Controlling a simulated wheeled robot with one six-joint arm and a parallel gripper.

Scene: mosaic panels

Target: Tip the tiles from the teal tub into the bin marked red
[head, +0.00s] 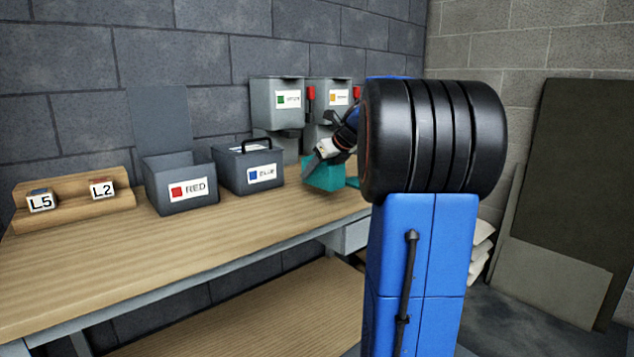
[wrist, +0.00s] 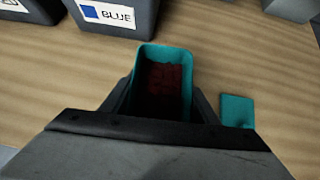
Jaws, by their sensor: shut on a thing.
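The teal tub (head: 323,175) is in my gripper (head: 322,157), over the right part of the bench. In the wrist view the tub (wrist: 165,54) is open at the top, with dark red tiles (wrist: 163,82) inside, and the two fingers of my gripper (wrist: 160,105) are shut on its sides. Whether it touches the bench I cannot tell. The bin marked RED (head: 183,187) is a grey box to the left, with its lid raised open behind it. Its inside is mostly hidden by its front wall.
A closed bin marked BLUE (head: 250,168) with a handle stands between the red bin and the tub. A flat teal piece (wrist: 237,111) lies on the bench right of the tub. Two labelled bins (head: 277,102) hang on the wall. A wooden rack (head: 75,207) with labels L5 and L2 stands at left.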

